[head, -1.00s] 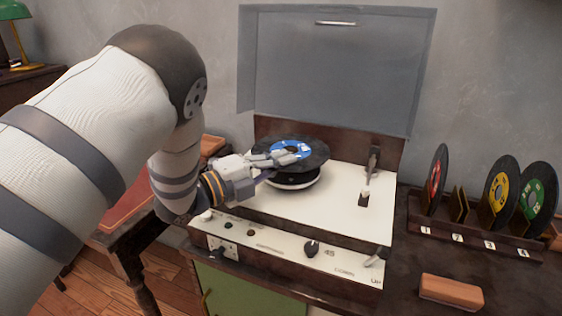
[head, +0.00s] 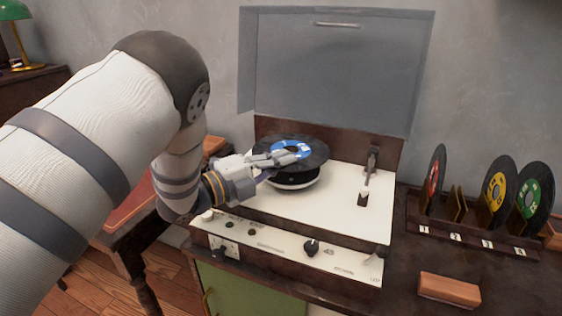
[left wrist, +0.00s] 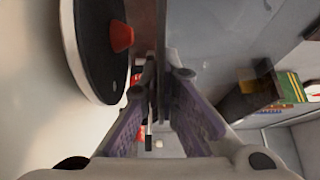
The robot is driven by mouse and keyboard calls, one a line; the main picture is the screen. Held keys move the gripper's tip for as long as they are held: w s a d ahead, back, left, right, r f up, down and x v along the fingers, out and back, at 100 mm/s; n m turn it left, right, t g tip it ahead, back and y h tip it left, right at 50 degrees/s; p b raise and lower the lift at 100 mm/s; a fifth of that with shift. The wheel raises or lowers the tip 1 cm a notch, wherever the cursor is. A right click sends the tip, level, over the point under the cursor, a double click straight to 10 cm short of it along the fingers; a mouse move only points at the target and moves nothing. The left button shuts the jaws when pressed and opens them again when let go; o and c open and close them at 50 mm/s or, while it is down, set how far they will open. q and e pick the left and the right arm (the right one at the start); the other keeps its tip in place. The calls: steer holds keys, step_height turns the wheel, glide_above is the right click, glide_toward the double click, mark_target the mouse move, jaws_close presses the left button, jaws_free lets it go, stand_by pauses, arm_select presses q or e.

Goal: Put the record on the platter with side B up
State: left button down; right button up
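The black record with a blue label (head: 316,155) is held flat or nearly flat above the turntable platter (head: 300,186). The blue label faces up, but its lettering is too small to read. My left gripper (head: 283,158) is shut on the record's near left edge. In the left wrist view, the record (left wrist: 161,60) shows edge-on between the fingers. The platter (left wrist: 92,50) lies to its left there, apart from it, with a red cone-shaped centre piece (left wrist: 121,36). In the head view the record hides the platter's centre. My right gripper is not in view.
The player's grey lid (head: 335,70) stands open behind. The tonearm (head: 370,170) is right of the platter. A numbered rack (head: 470,238) with red, yellow and green-labelled records stands at the right. A brown block (head: 449,290) lies in front of it.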

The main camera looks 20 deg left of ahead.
arm_select(q)
steer(key=c, duration=1.7)
jaws_free()
steer(key=v, duration=1.2)
steer(key=shift+f, duration=0.1)
steer(key=shift+s, duration=0.1)
